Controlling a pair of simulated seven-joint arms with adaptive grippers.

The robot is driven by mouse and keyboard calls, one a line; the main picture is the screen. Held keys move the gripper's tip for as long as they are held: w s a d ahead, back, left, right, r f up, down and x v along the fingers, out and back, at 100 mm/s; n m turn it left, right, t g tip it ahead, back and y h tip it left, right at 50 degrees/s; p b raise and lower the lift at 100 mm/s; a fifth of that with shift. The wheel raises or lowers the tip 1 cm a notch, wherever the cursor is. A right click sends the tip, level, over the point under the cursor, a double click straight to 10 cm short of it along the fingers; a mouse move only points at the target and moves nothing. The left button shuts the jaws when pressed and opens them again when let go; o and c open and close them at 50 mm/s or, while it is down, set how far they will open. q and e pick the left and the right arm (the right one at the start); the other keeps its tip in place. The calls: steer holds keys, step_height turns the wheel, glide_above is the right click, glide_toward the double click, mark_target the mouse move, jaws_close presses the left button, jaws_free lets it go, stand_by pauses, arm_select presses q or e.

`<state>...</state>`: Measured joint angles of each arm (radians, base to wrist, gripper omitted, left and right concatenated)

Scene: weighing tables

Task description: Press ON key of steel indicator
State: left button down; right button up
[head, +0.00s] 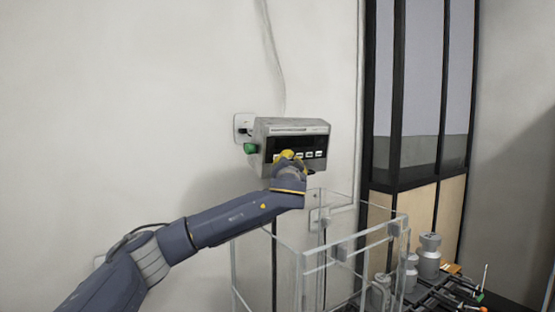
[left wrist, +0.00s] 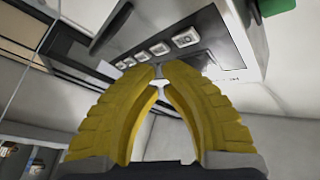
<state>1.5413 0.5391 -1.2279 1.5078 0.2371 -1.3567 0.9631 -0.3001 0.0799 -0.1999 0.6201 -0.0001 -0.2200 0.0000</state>
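The steel indicator (head: 290,127) is a grey box with a dark display, mounted on the wall, with a row of light keys (head: 308,155) along its lower front. In the left wrist view the indicator (left wrist: 225,45) appears turned over, with several keys (left wrist: 160,48) in a row. My left gripper (head: 289,158) is at the lower front of the indicator, over the left part of the key row. Its yellow fingers (left wrist: 165,74) come together at the tips, with nothing between them. The tips are close to the panel; contact cannot be told. My right gripper is not in view.
A green knob (head: 250,149) sticks out on the indicator's left side, near a wall socket (head: 243,127). Below stands a clear glass enclosure (head: 309,262). Metal weights (head: 429,256) and small tools stand to its right. The wall left of the indicator is bare.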

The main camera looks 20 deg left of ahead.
arm_select(q)
steer(key=shift+w+a+r, duration=0.1)
steer(key=shift+w+a, duration=0.35)
steer(key=shift+a, duration=0.1)
steer(key=shift+w+a+r, duration=0.1)
steer(key=shift+w+a, duration=0.4)
steer(key=shift+a, duration=0.15)
stand_by(2.5)
steer(key=shift+s+d, duration=0.1)
steer(key=shift+d, duration=0.1)
steer(key=shift+s+d, duration=0.4)
steer(key=shift+d, duration=0.1)
steer(key=shift+s+d+f, duration=0.25)
steer(key=shift+s+d, duration=0.55)
steer(key=shift+d, duration=0.15)
steer(key=shift+s+d+f, duration=0.2)
steer(key=shift+s+d, duration=0.55)
steer(key=shift+d, duration=0.15)
